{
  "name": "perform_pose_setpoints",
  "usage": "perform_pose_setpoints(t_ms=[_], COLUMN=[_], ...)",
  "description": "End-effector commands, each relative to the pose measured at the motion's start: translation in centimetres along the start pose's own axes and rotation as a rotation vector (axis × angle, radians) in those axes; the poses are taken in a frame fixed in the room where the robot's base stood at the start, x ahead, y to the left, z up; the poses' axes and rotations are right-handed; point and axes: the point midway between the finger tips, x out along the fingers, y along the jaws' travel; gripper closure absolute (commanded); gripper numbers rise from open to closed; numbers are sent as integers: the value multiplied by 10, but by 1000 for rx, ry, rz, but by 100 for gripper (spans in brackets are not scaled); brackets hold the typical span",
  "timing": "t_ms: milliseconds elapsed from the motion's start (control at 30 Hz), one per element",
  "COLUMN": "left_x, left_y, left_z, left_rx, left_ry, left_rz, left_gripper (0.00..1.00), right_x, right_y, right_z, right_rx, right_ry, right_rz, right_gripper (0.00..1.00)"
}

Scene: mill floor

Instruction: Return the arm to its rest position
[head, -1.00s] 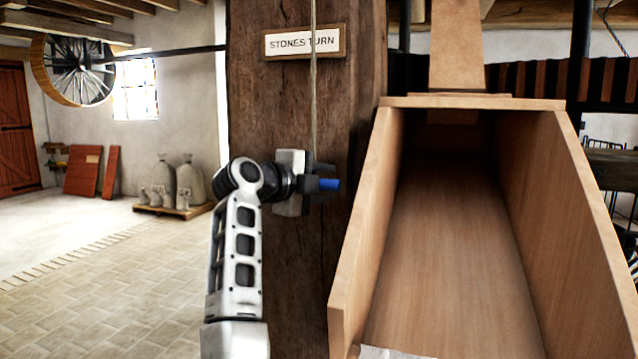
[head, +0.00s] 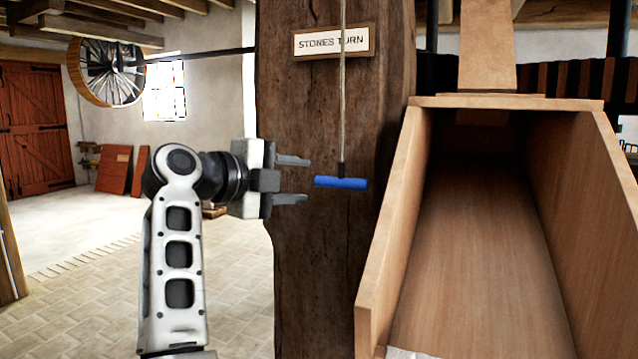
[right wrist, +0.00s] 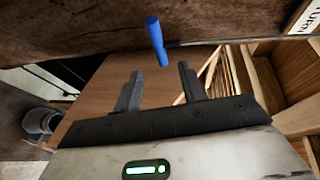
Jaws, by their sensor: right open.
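My right arm rises in the head view, with my right gripper (head: 292,180) at the wooden post's left part. Its two fingers are apart with nothing between them. A blue handle (head: 341,183) hangs level on a rope (head: 342,90) in front of the post, a short gap to the right of the fingertips. In the right wrist view the blue handle (right wrist: 157,40) lies beyond the open fingers (right wrist: 158,84), clear of them. My left gripper is not in view.
The thick wooden post (head: 300,250) carries a sign reading "STONES TURN" (head: 334,42). A large wooden chute (head: 383,255) stands to the right. A spoked wheel (head: 110,72) is up at the left. The tiled floor (head: 75,295) at the left is open.

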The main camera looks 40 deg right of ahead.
Motion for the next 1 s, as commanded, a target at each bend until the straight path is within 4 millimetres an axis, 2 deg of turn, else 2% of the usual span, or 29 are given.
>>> perform_pose_setpoints(t_ms=[100,333,833,933,1000], left_x=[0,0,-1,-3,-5], left_y=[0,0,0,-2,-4], left_z=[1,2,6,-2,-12], left_rx=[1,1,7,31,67], left_ry=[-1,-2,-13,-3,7], left_rz=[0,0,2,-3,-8], left_gripper=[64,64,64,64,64], right_x=[-14,-21,-19,-10,-1], right_y=[0,0,0,-4,-10], right_z=[0,0,0,-2,-6], right_rx=[-1,-1,-3,-12,-28], right_ry=[1,2,5,23,39], right_rz=[-1,0,-12,-92,-211], right_gripper=[59,59,59,59,59])
